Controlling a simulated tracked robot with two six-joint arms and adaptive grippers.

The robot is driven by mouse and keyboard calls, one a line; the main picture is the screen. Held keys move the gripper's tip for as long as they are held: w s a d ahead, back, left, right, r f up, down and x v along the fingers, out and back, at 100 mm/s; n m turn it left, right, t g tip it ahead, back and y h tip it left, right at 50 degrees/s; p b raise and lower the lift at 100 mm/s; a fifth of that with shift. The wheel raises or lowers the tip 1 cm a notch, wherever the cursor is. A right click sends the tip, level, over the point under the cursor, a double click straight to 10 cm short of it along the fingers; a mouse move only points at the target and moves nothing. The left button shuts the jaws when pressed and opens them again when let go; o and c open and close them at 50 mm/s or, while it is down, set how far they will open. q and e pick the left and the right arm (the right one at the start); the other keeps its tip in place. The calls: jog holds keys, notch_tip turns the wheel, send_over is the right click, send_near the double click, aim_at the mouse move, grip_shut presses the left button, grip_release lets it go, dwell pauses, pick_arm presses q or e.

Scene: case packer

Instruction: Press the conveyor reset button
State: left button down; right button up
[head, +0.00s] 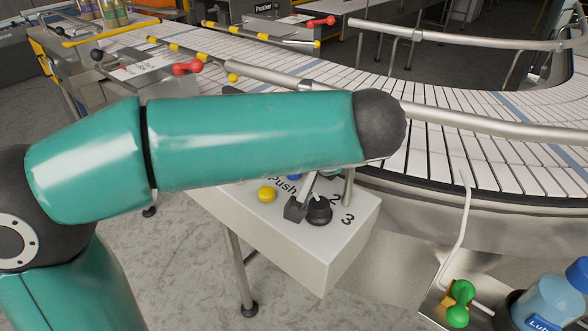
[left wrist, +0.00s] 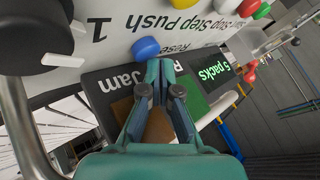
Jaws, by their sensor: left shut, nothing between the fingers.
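A blue button (left wrist: 146,48) sits on the white control panel (left wrist: 112,30) in the left wrist view, beside lettering that starts "Rese". My left gripper (left wrist: 160,70) is shut and empty, its fingertips close to the blue button and the lettering. I cannot tell whether they touch the button. The gripper is largely hidden there. My right gripper is not in view.
The white control box (head: 345,245) also carries a yellow button (head: 267,194) and a black knob (head: 320,211) near the numbers 2 and 3. A slatted conveyor (head: 450,120) with metal rails curves behind it. A blue-capped bottle (head: 555,295) stands at the lower right.

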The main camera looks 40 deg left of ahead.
pick_arm(q)
jog(key=shift+f+b, duration=0.4)
jog(key=shift+f, duration=0.05)
jog(key=shift+r, duration=0.1)
dwell(0.5)
jog(key=shift+r+p, duration=0.7)
jog(key=shift+r, duration=0.15)
jog(key=shift+r, duration=0.1)
jog(key=shift+r+p, duration=1.95)
jog(key=shift+r, duration=0.5)
jog(key=shift+f, duration=0.1)
